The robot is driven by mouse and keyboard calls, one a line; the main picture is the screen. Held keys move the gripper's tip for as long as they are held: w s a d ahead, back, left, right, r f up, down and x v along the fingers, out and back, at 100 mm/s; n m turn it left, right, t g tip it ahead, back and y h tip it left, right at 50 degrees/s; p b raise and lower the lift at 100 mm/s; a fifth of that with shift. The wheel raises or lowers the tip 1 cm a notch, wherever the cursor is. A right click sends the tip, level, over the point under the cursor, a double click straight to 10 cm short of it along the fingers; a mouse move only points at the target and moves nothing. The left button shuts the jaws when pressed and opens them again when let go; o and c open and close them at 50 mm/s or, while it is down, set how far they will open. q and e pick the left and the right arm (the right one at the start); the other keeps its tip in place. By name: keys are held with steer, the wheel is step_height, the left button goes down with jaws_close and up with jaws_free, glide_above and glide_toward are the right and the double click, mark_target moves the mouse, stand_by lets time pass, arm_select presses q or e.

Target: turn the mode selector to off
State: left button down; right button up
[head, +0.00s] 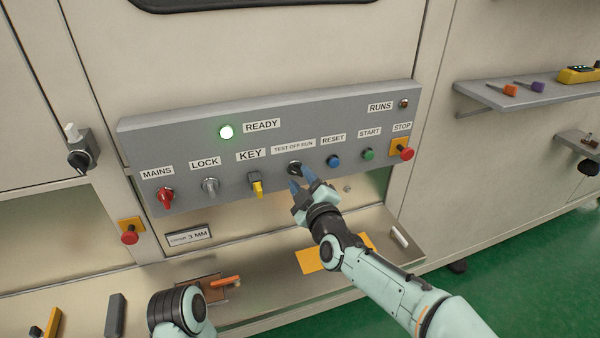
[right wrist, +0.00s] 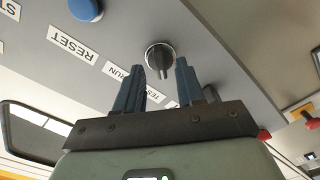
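The mode selector (head: 294,167) is a small black knob on a light ring, under the label TEST OFF RUN (head: 294,146) on the grey control panel. My right gripper (head: 303,179) is right in front of it, with blue fingers. In the right wrist view the selector (right wrist: 160,57) shows in the gap between the fingertips of the open right gripper (right wrist: 160,75), with space on both sides. I cannot tell which label the knob points to. Part of my left arm shows at the bottom of the head view; its gripper does not show.
A yellow key switch (head: 257,187) is left of the selector and a blue reset button (head: 333,161) right of it. The green start button (head: 368,154) and red stop button (head: 406,153) are farther right. A green ready lamp (head: 226,132) is lit. A ledge (head: 270,290) runs below.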

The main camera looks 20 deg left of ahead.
steer(key=shift+x, duration=0.85)
jaws_close()
steer(key=m+b, duration=0.2)
steer(key=m, duration=0.2)
steer(key=shift+f, duration=0.1)
steer(key=m+b, duration=0.1)
steer(key=m, duration=0.4)
steer(key=shift+m, duration=0.3)
steer(key=shift+b, duration=0.3)
